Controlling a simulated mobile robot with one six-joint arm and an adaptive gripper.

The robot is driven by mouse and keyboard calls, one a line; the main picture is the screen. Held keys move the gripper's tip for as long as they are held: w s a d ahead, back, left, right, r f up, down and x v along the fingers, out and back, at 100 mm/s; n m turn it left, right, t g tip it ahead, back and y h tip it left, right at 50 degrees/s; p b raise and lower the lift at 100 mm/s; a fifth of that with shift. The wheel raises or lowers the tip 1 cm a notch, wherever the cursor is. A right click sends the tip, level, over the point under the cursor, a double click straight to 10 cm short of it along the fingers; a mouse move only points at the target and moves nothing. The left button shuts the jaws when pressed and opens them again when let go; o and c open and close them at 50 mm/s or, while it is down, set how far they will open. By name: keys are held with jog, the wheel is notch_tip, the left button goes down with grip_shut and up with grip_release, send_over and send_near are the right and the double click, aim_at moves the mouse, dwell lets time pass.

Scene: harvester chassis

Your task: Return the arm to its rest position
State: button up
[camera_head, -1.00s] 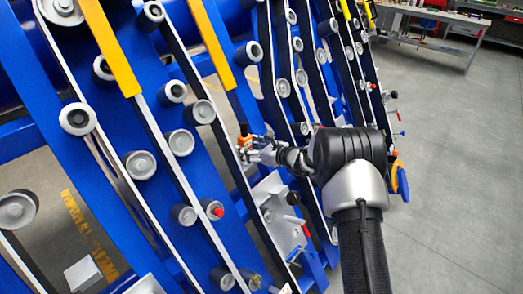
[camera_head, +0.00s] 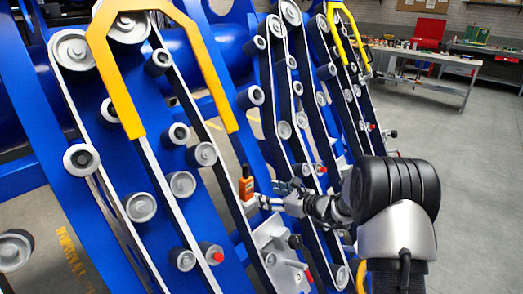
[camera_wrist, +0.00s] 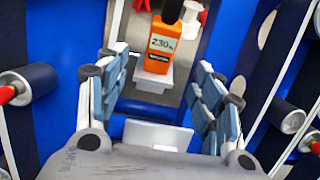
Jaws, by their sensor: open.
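My gripper (camera_head: 275,195) reaches in among the blue panels of the harvester chassis (camera_head: 230,170), near the middle of the head view. In the wrist view my gripper (camera_wrist: 162,95) is open, with its two padded fingers apart and nothing between them. An orange handheld meter (camera_head: 246,187) with a dark top stands upright just left of the fingertips.
Belts and several grey rollers (camera_head: 140,207) line the chassis around my arm. Red-tipped rollers (camera_wrist: 22,88) flank the gripper. A yellow guard (camera_head: 118,75) rises at the upper left. A workbench (camera_head: 450,75) stands at the back right. The grey floor (camera_head: 470,190) on the right is clear.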

jog(key=s+a+r+n+g+h, duration=0.1)
jog(key=s+a+r+n+g, duration=0.1)
jog(key=s+r+n, duration=0.45)
jog(key=s+a+r+n+g, duration=0.2)
jog(key=s+r+n, duration=0.1)
jog(key=s, duration=0.6)
jog(key=s+a+r+n+g+h, duration=0.1)
jog(key=s+a+r+n+g, duration=0.15)
jog(key=s+r+n, duration=0.4)
jog(key=s+d+f+n+h, duration=0.1)
jog(key=s+d+n+h, duration=0.3)
jog(key=s+d, duration=0.3)
jog(key=s+d+f+n+h, duration=0.1)
jog(key=s+d+n+h, duration=0.3)
jog(key=s, duration=1.2)
jog(key=d+n, duration=0.2)
jog(key=d, duration=0.1)
jog(key=shift+s+n+t, duration=0.15)
jog(key=shift+n+t, duration=0.2)
jog(key=shift+n, duration=0.05)
jog(key=shift+f, duration=0.1)
